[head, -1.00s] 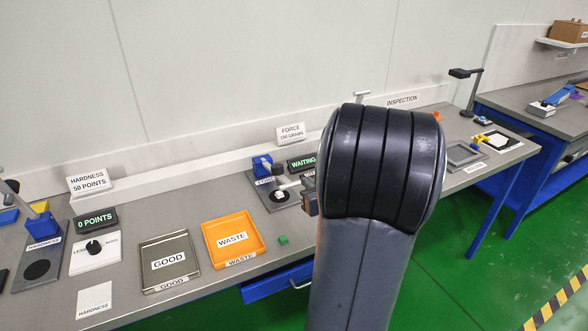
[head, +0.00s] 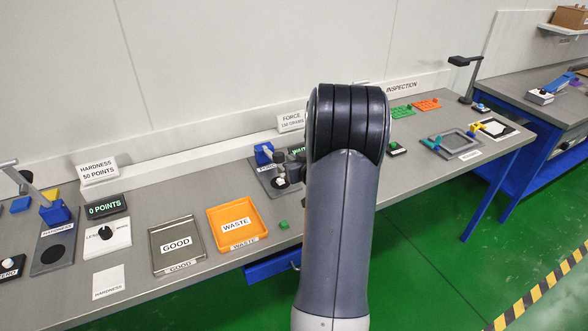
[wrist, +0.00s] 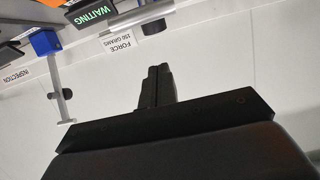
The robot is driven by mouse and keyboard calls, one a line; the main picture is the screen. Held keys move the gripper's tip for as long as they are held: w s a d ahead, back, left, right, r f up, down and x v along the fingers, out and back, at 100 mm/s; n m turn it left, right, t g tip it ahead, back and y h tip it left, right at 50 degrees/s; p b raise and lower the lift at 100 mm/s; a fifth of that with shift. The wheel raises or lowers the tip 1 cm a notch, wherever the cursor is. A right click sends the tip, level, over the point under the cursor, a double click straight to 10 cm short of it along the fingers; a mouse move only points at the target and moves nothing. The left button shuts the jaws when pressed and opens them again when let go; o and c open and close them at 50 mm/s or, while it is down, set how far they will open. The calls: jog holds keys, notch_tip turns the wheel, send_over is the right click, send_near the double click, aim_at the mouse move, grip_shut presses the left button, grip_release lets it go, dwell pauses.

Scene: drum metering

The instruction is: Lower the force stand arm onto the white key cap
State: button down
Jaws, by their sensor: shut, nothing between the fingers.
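The force stand's blue block (head: 263,154) stands on a dark plate, left of my arm in the head view. The white key cap (head: 281,182) sits on that plate. Dark parts beside the cap crowd the view, so I cannot tell the stand arm's height or whether it touches the cap. My gripper (wrist: 158,72) is shut and empty, in front of the wall.
Another blue block with an upright T-handled bar (wrist: 62,85) stands near the display. The FORCE sign (head: 291,121) is behind the stand. The orange waste tray (head: 238,222), metal good tray (head: 175,245) and a small green block (head: 283,225) lie to the left.

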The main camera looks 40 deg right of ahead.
jog(key=shift+s+f, duration=0.2)
jog(key=shift+f, duration=1.7)
jog(key=shift+t, duration=0.7)
jog(key=f+b, duration=0.2)
jog(key=b, duration=0.1)
jog(key=s+f+b, duration=0.1)
jog(key=f+b, duration=0.1)
jog(key=b, duration=0.2)
jog(key=f+b, duration=0.3)
jog(key=shift+s+a+b, duration=0.15)
jog(key=shift+a+b, duration=0.05)
jog(key=shift+b, duration=0.15)
jog(key=shift+s+f+h, duration=0.1)
jog(key=shift+f+h, duration=0.05)
jog(key=shift+h, duration=0.15)
